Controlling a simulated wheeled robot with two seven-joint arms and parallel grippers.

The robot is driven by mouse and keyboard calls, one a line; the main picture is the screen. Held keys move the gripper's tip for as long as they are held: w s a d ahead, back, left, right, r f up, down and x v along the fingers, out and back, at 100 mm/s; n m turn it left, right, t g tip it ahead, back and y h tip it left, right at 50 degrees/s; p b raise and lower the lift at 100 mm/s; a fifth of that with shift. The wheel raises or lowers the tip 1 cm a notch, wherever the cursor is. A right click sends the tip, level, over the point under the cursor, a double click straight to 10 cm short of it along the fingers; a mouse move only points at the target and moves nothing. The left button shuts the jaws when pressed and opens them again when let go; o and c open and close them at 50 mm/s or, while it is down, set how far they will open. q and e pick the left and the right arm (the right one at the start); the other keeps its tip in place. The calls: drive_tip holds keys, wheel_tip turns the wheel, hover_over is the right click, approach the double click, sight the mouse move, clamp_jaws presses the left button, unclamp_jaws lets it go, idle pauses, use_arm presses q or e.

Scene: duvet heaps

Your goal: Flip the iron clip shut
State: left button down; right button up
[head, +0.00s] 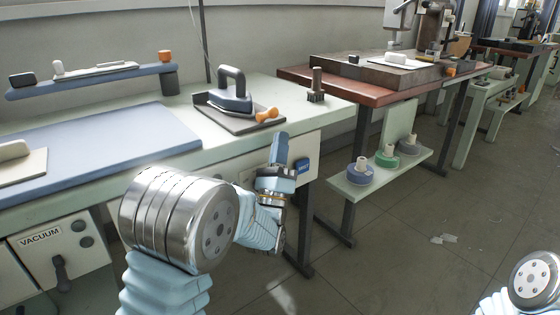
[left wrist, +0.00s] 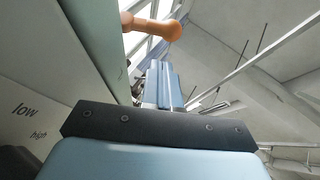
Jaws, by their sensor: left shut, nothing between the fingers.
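A blue-grey iron (head: 231,95) with a raised handle stands on a dark pad (head: 222,117) at the right end of the pale green table. An orange knobbed piece (head: 267,115), perhaps the clip, lies at the pad's right edge; it also shows at the top of the left wrist view (left wrist: 155,26). My left gripper (head: 279,148) is shut and empty, pointing up just off the table's front edge, below and right of the orange piece and apart from it. Its blue fingers show together in the left wrist view (left wrist: 164,84). My right gripper is out of view.
The table edge and its cabinet, marked low and high (left wrist: 28,120), are close to my left gripper. A blue switch box (head: 302,165) is just to the right. A brown-topped table (head: 330,85) and a low shelf with spools (head: 360,172) stand farther right.

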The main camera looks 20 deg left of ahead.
sight(268, 114)
use_arm(q)
drive_tip(key=shift+a+r, duration=0.4)
drive_tip(key=shift+r, duration=0.2)
drive_tip(key=shift+a+r, duration=0.4)
drive_tip(key=shift+r, duration=0.2)
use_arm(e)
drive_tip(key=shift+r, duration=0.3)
use_arm(q)
drive_tip(key=shift+w, duration=0.1)
